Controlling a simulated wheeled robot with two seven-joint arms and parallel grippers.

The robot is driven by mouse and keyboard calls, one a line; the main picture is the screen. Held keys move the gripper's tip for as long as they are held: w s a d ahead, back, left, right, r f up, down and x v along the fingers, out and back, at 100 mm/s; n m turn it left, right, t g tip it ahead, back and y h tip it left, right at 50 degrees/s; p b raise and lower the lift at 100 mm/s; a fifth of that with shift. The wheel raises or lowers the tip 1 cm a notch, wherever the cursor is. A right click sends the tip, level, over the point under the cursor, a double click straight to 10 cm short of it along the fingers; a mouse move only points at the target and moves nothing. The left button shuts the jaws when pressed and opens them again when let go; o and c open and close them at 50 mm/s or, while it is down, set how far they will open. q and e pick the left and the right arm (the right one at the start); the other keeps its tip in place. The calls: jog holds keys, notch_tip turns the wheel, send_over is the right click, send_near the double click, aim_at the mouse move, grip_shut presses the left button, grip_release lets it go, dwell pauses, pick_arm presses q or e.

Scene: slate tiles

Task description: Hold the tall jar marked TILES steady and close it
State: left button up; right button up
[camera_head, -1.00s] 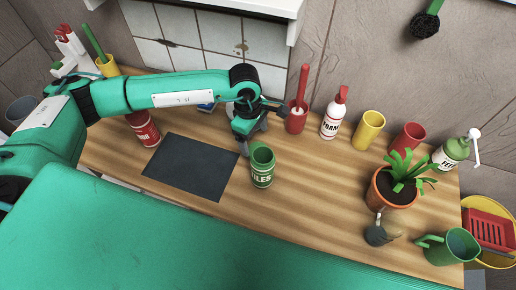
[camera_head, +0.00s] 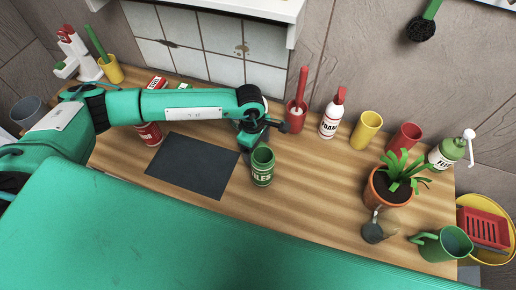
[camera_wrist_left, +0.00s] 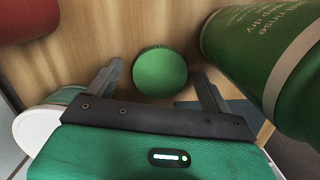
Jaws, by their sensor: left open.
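The tall green jar marked TILES (camera_head: 262,170) stands upright on the wooden counter, its top open. It fills the right of the left wrist view (camera_wrist_left: 270,55). My left gripper (camera_head: 246,143) is just behind and left of the jar, low over the counter. In the left wrist view its open fingers (camera_wrist_left: 157,75) stand on either side of a round green piece (camera_wrist_left: 160,72) that looks like a lid. The fingers do not appear to grip it. The arm hides this piece in the head view. My right gripper is not in view.
A dark slate mat (camera_head: 188,166) lies left of the jar. A red pot with a brush (camera_head: 296,118), a FOAM bottle (camera_head: 331,119), a yellow cup (camera_head: 366,131) and a potted plant (camera_head: 384,188) stand to the right. The counter in front of the jar is clear.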

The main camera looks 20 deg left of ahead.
pick_arm(q)
jog(key=c, duration=0.9)
jog(key=shift+c, duration=0.6)
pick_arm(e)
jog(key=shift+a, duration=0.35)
pick_arm(q)
jog(key=shift+r, duration=0.1)
notch_tip(320, 180, up, 20)
jog(key=b, duration=0.4)
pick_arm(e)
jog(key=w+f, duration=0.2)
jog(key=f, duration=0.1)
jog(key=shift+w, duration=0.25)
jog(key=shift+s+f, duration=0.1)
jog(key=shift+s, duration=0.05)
